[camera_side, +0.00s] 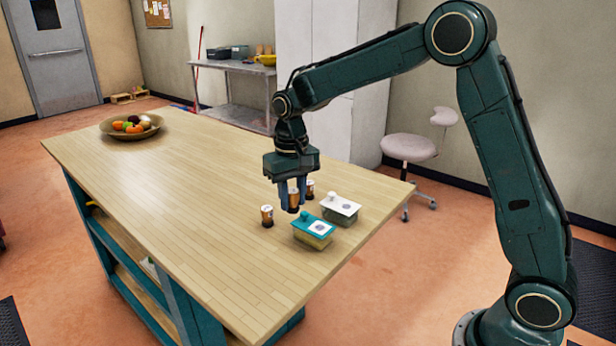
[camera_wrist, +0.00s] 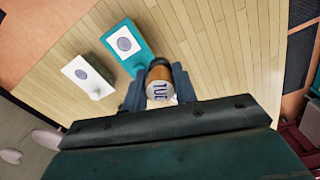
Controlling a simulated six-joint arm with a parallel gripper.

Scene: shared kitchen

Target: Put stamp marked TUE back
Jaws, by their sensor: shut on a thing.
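My gripper (camera_side: 293,198) is shut on a brown stamp with a white top in the side view. In the wrist view the stamp's top (camera_wrist: 160,90) reads TUE between my fingers. The stamp looks upright, low over the wooden table; whether its base touches the table I cannot tell. A similar stamp (camera_side: 267,216) stands to the left of my gripper, and another stamp (camera_side: 310,188) stands just behind it to the right, partly hidden. Their marks are not readable. The teal-topped box (camera_side: 314,228) is in front, to the right; it also shows in the wrist view (camera_wrist: 138,60).
A white-topped box (camera_side: 341,207) stands behind the teal one, also in the wrist view (camera_wrist: 88,75). Both tops carry a round grey mark. A fruit bowl (camera_side: 107,131) stands at the table's far end. The tabletop (camera_side: 185,190) between is clear.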

